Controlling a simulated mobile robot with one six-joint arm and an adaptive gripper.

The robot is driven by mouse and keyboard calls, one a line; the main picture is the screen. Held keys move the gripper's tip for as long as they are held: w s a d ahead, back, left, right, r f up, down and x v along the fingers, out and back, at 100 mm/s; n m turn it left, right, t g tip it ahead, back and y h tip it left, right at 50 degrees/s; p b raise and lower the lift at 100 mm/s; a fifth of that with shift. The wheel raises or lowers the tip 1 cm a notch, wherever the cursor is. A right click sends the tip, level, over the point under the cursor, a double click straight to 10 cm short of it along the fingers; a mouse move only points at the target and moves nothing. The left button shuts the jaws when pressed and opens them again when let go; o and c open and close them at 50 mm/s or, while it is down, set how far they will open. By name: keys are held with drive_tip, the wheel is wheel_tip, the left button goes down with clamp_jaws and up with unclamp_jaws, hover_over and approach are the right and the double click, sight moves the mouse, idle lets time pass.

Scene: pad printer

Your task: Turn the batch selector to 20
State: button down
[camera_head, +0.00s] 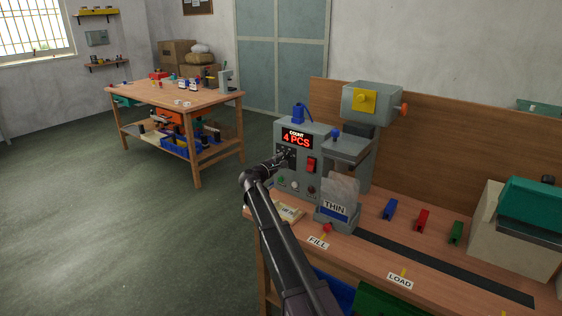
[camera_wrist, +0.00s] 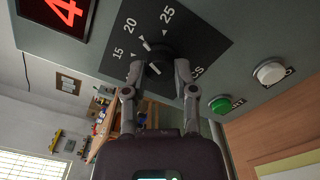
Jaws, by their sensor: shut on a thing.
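The batch selector is a round black knob (camera_wrist: 160,56) on a dark dial plate (camera_wrist: 205,35), with 15, 20 and 25 printed around it in the wrist view. My gripper (camera_wrist: 160,72) is shut on the knob, one finger on each side. A white mark at the knob's upper left edge lies toward the 20; the fingers hide part of the knob. In the head view my gripper (camera_head: 284,162) reaches the front of the grey pad printer (camera_head: 322,150), below its red display (camera_head: 297,139) reading COUNT 4 PCS. My gripper covers the knob there.
Right of the dial are a green button (camera_wrist: 220,105) and a white button (camera_wrist: 269,72). A red switch (camera_head: 311,165) is beside my gripper. The floor at left is clear.

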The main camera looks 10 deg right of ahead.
drive_tip(key=shift+w, duration=0.1)
drive_tip(key=shift+c, duration=2)
unclamp_jaws()
drive_tip(key=v, duration=1.2)
